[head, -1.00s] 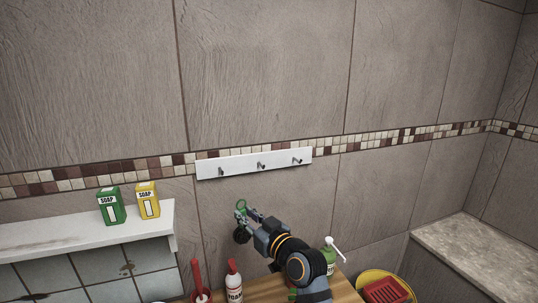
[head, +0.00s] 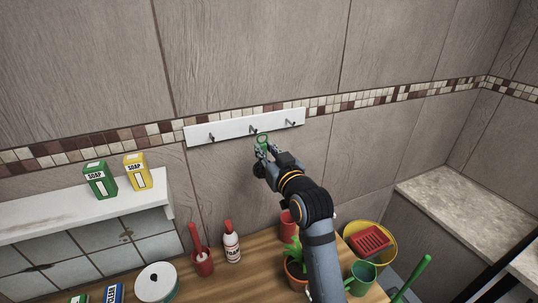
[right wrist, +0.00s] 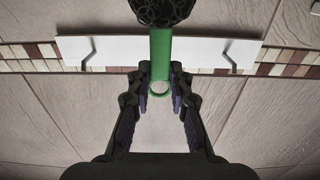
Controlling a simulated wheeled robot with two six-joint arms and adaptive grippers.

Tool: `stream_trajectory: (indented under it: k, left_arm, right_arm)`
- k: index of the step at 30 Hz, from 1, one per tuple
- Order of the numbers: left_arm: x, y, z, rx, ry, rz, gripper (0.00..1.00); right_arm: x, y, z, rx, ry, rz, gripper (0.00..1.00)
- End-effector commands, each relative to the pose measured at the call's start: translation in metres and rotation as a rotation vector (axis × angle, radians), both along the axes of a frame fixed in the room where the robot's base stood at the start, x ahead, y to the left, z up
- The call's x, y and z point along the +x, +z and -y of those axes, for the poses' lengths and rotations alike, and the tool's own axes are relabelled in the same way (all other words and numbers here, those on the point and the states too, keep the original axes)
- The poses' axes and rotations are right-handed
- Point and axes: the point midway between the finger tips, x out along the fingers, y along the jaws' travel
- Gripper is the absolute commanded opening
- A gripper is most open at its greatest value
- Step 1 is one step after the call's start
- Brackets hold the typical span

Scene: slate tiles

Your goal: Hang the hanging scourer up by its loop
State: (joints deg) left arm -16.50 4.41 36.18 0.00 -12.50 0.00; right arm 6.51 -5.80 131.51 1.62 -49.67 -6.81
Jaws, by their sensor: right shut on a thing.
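The hanging scourer has a green handle (right wrist: 160,58) ending in a green loop (head: 263,140) and a black mesh head (right wrist: 162,9). My right gripper (head: 262,152) is shut on the handle. In the head view the loop is uppermost and the dark head hangs below the fingers, partly hidden. The white hook rail (head: 225,129) on the wall carries three metal hooks. The loop shows just below and slightly right of the middle hook (head: 253,130); no contact can be made out. In the right wrist view the handle crosses the rail (right wrist: 115,52). My left gripper is out of view.
A white shelf (head: 70,213) at left holds green (head: 100,180) and yellow (head: 137,171) soap boxes. Below, the wooden counter (head: 225,282) holds a red-handled item (head: 200,255), a spray can (head: 232,243) and a potted plant (head: 296,265). The wall around the rail is clear.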

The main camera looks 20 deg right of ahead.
Motion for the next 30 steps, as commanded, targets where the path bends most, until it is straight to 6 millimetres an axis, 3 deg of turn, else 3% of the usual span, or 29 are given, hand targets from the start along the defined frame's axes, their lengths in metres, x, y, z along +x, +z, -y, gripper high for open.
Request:
stream_trajectory:
  k: [11, 30]
  left_arm:
    - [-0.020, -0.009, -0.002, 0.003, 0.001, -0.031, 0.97]
    - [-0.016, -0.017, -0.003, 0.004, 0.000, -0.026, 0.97]
  right_arm:
    - [0.027, -0.002, -0.001, -0.001, 0.001, 0.001, 0.00]
    - [0.070, -0.007, -0.002, -0.001, 0.000, -0.001, 0.00]
